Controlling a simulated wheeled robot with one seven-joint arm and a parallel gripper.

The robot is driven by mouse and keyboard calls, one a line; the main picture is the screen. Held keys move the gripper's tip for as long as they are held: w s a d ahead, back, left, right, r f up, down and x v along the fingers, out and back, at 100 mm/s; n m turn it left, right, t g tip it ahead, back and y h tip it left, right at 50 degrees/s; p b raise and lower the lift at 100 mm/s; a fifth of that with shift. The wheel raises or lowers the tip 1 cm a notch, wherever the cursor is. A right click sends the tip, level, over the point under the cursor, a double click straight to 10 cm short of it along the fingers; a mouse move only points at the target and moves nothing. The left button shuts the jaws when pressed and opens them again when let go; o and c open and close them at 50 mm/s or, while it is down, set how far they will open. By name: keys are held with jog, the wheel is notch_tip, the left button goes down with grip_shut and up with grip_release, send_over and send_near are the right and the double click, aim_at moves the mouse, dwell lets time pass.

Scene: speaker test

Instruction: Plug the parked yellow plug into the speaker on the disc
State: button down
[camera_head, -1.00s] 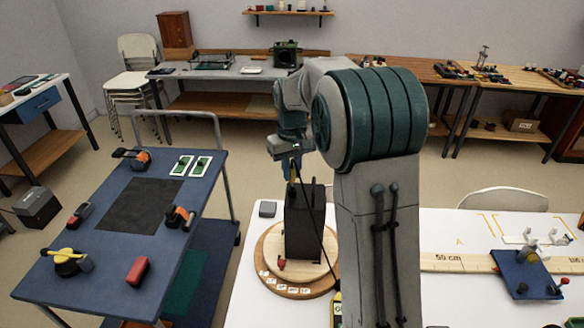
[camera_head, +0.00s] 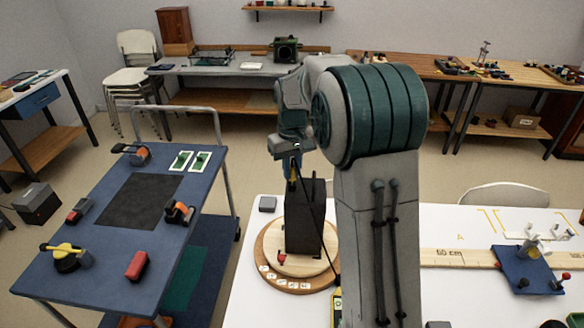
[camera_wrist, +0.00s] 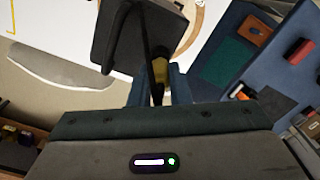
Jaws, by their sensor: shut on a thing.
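The speaker (camera_head: 304,222) is a tall black box standing upright on the round wooden disc (camera_head: 268,262) on the white table. In the wrist view the speaker (camera_wrist: 122,38) fills the upper middle. My gripper (camera_head: 292,180) is at the speaker's upper back left edge, partly hidden by my arm. In the wrist view my gripper (camera_wrist: 158,88) is shut on the yellow plug (camera_wrist: 160,70), right beside the speaker. A dark cable crosses in front of the speaker and partly hides the plug. I cannot tell whether the plug touches a socket.
A small grey box (camera_head: 267,204) lies behind the disc. A yellow-edged device (camera_head: 336,306) lies in front of it, partly behind my arm. A blue cart (camera_head: 100,265) with clamps and a red block (camera_head: 137,265) stands at left. A blue fixture (camera_head: 527,270) sits at right.

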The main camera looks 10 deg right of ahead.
aim_at(292, 167)
jog(key=shift+f+b, duration=0.4)
jog(key=shift+f, duration=0.15)
dwell(0.4)
jog(key=c, duration=1.3)
grip_release()
jog(key=shift+r, duration=0.15)
notch_tip(292, 167, up, 13)
jog(key=b, duration=0.1)
jog(key=s+f+t, duration=0.1)
jog(key=s+f, duration=0.2)
jog(key=s, duration=0.6)
jog(key=s+f+m+t, duration=0.1)
jog(key=s+f, duration=0.2)
jog(key=s, duration=0.6)
jog(key=s+f+m+t, duration=0.1)
jog(key=s+f, duration=0.2)
jog(key=s, duration=0.7)
jog(key=shift+f+t, duration=0.15)
jog(key=shift+t, duration=0.15)
